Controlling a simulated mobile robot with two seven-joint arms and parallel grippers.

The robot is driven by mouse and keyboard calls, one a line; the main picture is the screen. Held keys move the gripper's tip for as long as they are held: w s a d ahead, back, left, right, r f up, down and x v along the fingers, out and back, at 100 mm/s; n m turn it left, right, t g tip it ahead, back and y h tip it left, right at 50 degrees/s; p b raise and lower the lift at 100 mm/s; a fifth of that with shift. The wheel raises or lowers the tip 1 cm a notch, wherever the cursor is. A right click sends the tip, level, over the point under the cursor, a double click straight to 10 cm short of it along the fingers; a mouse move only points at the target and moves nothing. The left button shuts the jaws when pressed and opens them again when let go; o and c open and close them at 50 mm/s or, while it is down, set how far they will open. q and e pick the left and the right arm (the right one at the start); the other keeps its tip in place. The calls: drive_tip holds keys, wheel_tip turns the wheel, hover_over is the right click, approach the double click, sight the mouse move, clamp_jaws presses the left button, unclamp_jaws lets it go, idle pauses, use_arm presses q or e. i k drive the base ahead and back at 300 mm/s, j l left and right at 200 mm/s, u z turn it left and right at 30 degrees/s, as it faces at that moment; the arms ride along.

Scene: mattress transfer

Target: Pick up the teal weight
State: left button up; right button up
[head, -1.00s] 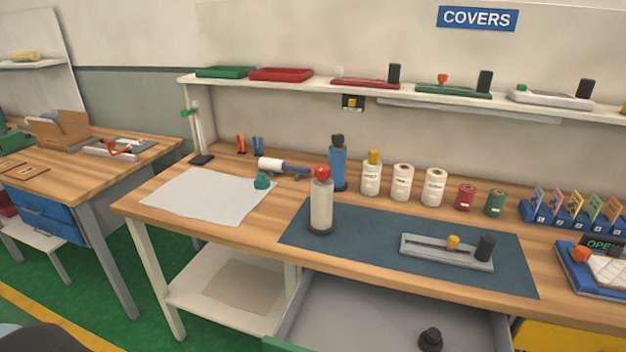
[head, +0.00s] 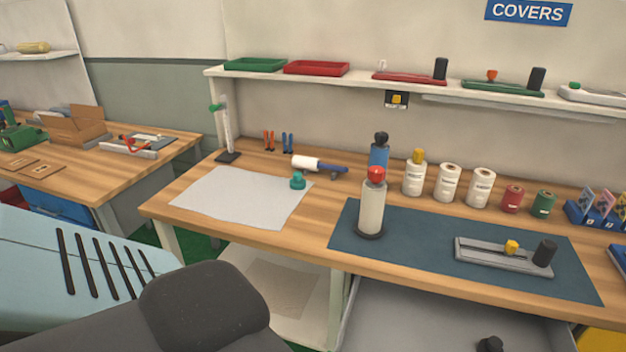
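The teal weight (head: 298,181) is a small knobbed piece. It stands on the right edge of the white sheet (head: 235,196) on the wooden workbench. My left arm fills the lower left corner, with a pale blue link and a dark rounded part, well in front of and below the bench. Neither gripper's fingers show in the head view.
A white roller with a blue handle (head: 320,165) lies just behind the weight. A pale bottle with a red top (head: 373,203) stands to the right on the dark blue mat (head: 420,250). A small stand (head: 226,135) is at the back left. An open drawer (head: 430,318) juts out below.

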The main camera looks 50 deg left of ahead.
sight(297, 183)
drive_tip(key=k+j+z, duration=0.15)
drive_tip(key=j, duration=0.15)
drive_tip(key=j+z, duration=0.15)
drive_tip(key=j, duration=0.15)
drive_tip(key=k+j+z, duration=0.15)
drive_tip(key=k+j, duration=0.25)
drive_tip(key=j, duration=0.2)
drive_tip(key=k+j+z, duration=0.1)
drive_tip(key=j, duration=0.35)
drive_tip(key=k+j, duration=0.35)
drive_tip(key=k+j+z, duration=0.1)
drive_tip(key=k+j, duration=0.15)
drive_tip(key=j, duration=0.3)
